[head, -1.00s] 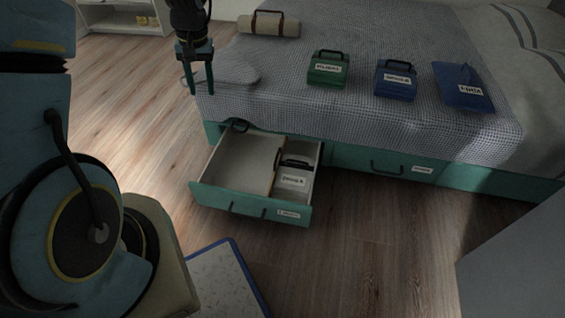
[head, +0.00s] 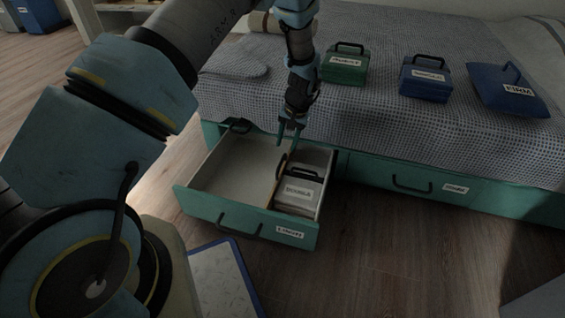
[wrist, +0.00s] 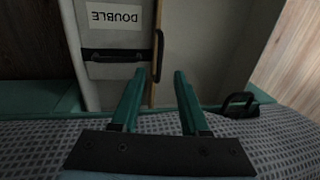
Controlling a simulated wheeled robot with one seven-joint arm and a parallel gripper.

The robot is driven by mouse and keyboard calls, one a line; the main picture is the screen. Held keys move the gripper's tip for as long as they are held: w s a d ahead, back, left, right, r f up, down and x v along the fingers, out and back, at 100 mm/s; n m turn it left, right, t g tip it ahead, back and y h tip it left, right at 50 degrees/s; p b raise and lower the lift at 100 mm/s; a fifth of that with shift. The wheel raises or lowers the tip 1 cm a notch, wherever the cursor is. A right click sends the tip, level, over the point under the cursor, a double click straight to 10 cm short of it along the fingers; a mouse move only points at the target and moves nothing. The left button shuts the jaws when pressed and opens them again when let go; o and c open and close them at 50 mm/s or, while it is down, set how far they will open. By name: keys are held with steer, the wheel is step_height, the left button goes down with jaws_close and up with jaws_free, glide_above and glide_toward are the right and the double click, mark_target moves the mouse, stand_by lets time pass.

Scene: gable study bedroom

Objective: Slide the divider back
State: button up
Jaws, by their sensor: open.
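The divider (head: 273,187) is a thin light-wood board standing inside the open drawer (head: 200,202) under the bed. It parts a wide empty left compartment from a narrow right one. It carries a dark handle (wrist: 158,55), which shows in the wrist view just beyond my fingertips. My gripper (head: 289,135) is above the back of the drawer, over the divider's far end. In the wrist view its two green fingers (wrist: 158,80) are apart, with nothing seen held between them. The left finger appears close to the handle; I cannot tell whether they touch.
A grey case labelled DOUBLE (head: 298,188) fills much of the right compartment. On the bed (head: 380,115) lie a green case (head: 343,70), a blue case (head: 424,84) and a blue FIRM pillow (head: 508,98). A blue-edged board (head: 222,278) lies on the floor in front.

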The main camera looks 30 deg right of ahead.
mark_target(280, 164)
steer(key=f+b, duration=0.1)
steer(key=f, duration=0.1)
steer(key=a+f, duration=0.1)
steer(key=f, duration=0.2)
steer(key=w+f+b, duration=0.1)
steer(key=f, duration=0.2)
steer(key=shift+a+f+b, duration=0.1)
steer(key=shift+a+b, duration=0.05)
steer(key=shift+b, duration=0.2)
jaws_close()
stand_by(0.9)
